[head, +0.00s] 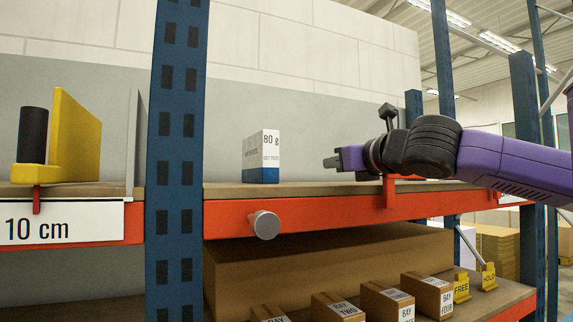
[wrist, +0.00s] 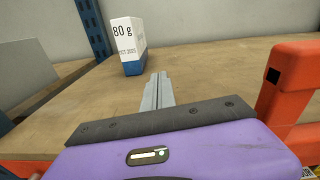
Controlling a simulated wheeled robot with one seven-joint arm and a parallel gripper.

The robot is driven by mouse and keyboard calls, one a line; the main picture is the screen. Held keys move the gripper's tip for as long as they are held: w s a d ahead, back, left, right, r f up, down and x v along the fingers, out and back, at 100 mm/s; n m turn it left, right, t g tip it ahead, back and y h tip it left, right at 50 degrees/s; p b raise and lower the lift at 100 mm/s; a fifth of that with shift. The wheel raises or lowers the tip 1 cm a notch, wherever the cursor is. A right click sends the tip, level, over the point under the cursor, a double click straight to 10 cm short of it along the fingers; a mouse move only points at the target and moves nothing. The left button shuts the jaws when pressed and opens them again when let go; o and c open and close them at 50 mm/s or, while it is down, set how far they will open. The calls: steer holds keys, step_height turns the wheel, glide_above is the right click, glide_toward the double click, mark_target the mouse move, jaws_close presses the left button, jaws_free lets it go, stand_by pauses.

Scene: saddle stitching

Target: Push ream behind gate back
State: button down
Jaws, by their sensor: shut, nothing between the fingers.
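The ream (head: 262,157) is a white and blue block marked "80 g". It stands upright on the upper shelf, right of the blue post. In the wrist view the ream (wrist: 128,47) stands beyond my fingertips and slightly left. My gripper (head: 331,162) reaches in from the right above the shelf. Its fingers (wrist: 158,88) are shut and empty, with a gap to the ream. A red-orange bracket, which may be the gate, stands at the shelf's front edge below my wrist (head: 389,191). It also shows at the right in the wrist view (wrist: 290,82).
A blue upright post (head: 174,120) stands left of the ream. Past it are a yellow bookend-like stand (head: 75,140) and a dark cylinder (head: 32,135). A grey round knob (head: 264,224) sticks out from the orange beam (head: 330,211). Labelled boxes (head: 338,306) sit below. The shelf around the ream is clear.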

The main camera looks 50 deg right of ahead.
steer(key=shift+w+a+r+t+y, duration=0.15)
steer(key=shift+w+a+t+y, duration=0.45)
steer(key=shift+w+a+y, duration=0.35)
steer(key=shift+a+r+n, duration=0.15)
steer(key=shift+a+n, duration=0.15)
steer(key=shift+a, duration=0.05)
steer(key=shift+w+y, duration=0.25)
steer(key=shift+w, duration=0.05)
steer(key=p+x, duration=0.1)
steer(key=x, duration=0.3)
steer(key=p+x, duration=0.1)
steer(key=x, duration=0.3)
steer(key=p+x, duration=0.2)
steer(key=x, duration=0.2)
steer(key=shift+w+d+r, duration=0.1)
steer(key=shift+w+r, duration=0.1)
steer(key=shift+r, duration=0.05)
steer(key=shift+w+d+f, duration=0.1)
steer(key=shift+w+d, duration=0.05)
steer(key=shift+w, duration=0.3)
steer(key=shift+w, duration=0.1)
